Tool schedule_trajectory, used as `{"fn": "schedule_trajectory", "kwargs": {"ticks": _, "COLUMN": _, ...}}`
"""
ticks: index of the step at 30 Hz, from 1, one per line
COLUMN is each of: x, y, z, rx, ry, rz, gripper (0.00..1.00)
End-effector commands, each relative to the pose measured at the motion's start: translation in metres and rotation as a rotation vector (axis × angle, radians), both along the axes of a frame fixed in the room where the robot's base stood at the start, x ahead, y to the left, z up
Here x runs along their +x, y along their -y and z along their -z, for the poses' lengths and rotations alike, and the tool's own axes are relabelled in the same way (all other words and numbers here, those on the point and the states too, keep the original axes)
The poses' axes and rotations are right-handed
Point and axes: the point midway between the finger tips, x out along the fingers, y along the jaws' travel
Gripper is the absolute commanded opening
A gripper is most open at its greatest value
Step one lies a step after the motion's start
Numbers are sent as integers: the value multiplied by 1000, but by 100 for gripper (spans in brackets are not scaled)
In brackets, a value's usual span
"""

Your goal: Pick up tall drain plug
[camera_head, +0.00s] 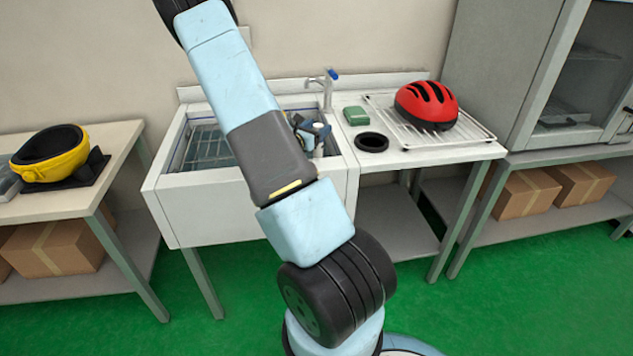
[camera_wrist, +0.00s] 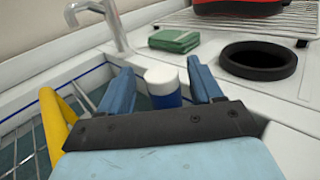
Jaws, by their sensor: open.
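A white-topped cylinder with a blue lower part (camera_wrist: 162,78), which appears to be the tall drain plug, stands in the sink near its right wall. My gripper (camera_wrist: 160,66) is open, with one blue finger on each side of the cylinder in the wrist view. I cannot tell whether either finger touches it. The cylinder's lower end is hidden behind my gripper's dark front plate. In the head view, my arm crosses the sink (camera_head: 172,178) and hides much of its inside. Only part of my gripper (camera_head: 312,130) shows there.
A tap (camera_head: 328,88) rises behind the sink. A green folded cloth or sponge (camera_head: 356,116), a black ring (camera_head: 372,142) and a red helmet (camera_head: 427,104) on a wire rack (camera_head: 408,132) are on the right counter. A yellow curved bar (camera_wrist: 55,118) is left of my gripper.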

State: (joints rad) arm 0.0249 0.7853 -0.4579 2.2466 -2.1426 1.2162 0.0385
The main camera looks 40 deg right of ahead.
Motion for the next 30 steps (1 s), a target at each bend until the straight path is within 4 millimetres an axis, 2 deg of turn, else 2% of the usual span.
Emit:
{"fn": "schedule_trajectory", "kwargs": {"ticks": 3, "x": 2, "y": 7, "z": 0, "rx": -1, "ry": 1, "rz": 1, "gripper": 65}}
{"fn": "schedule_trajectory", "kwargs": {"ticks": 9, "x": 2, "y": 6, "z": 0, "rx": 0, "ry": 0, "rz": 0, "gripper": 63}}
{"fn": "schedule_trajectory", "kwargs": {"ticks": 27, "x": 2, "y": 6, "z": 0, "rx": 0, "ry": 0, "rz": -1, "gripper": 6}}
{"fn": "schedule_trajectory", "kwargs": {"ticks": 30, "x": 2, "y": 5, "z": 0, "rx": 0, "ry": 0, "rz": -1, "gripper": 0}}
